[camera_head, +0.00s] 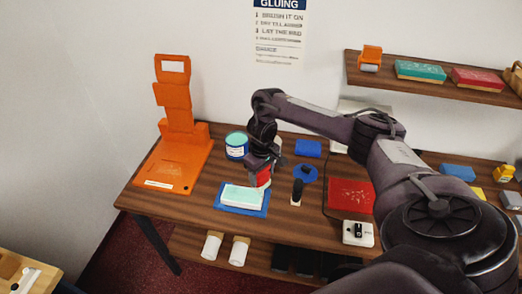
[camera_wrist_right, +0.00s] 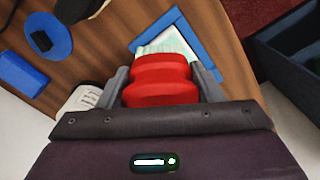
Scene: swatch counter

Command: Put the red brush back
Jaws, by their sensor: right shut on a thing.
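My right gripper (camera_head: 262,172) is shut on the red brush (camera_head: 264,179), just over the rear edge of a pale mint pad. In the right wrist view the red handle (camera_wrist_right: 160,82) sits between the two fingers (camera_wrist_right: 160,88). Its lower end is hidden behind the handle, so I cannot tell whether it touches the pad. The mint pad (camera_head: 241,196) lies on a blue mat (camera_head: 219,206); its corner also shows beyond the handle in the wrist view (camera_wrist_right: 170,44). My left gripper is not in view.
A teal-topped can (camera_head: 236,146) stands behind the pad. A black-handled tool (camera_head: 297,190), a blue disc (camera_head: 309,177), a blue block (camera_head: 308,148) and a red board (camera_head: 351,194) are to the right. An orange stand (camera_head: 172,165) is at left. A white switch box (camera_head: 358,233) sits at the front.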

